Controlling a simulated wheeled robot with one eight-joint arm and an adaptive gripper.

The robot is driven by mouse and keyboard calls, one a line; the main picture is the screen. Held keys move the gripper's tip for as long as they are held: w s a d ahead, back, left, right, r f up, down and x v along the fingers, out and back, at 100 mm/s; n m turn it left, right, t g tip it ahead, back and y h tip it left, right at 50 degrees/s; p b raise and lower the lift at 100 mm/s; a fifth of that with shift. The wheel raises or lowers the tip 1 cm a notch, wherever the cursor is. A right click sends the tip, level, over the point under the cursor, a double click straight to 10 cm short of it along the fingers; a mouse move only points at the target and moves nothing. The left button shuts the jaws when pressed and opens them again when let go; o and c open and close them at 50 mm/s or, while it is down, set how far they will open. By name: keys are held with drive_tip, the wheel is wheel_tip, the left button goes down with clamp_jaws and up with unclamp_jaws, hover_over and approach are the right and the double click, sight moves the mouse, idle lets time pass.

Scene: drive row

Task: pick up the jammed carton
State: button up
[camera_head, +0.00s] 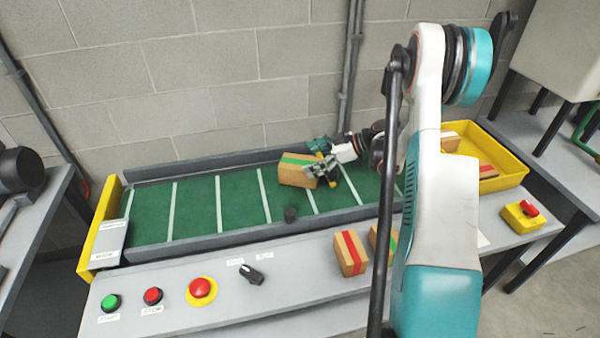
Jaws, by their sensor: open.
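A brown carton with a green stripe (296,170) sits askew on the green conveyor belt (195,212), toward the back of the belt. My gripper (326,172) is at the carton's right end, open, with its fingers close to or around that end. I cannot tell whether the fingers touch the carton. Part of the carton's right end is hidden behind the gripper.
A red-striped carton (350,253) and a partly hidden green-striped one (379,242) stand on the front ledge. A yellow bin (510,178) with cartons is at right. Buttons, including a red one (201,290), line the front. Rails edge the belt.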

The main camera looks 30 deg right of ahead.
sight(301, 162)
drive_tip(key=b+x, duration=0.1)
drive_tip(key=x, duration=0.3)
drive_tip(key=shift+w+f+b, duration=0.1)
drive_tip(key=shift+f+b, duration=0.15)
drive_tip(key=shift+b, duration=0.05)
drive_tip(key=shift+r, duration=0.1)
drive_tip(key=c, duration=1.5)
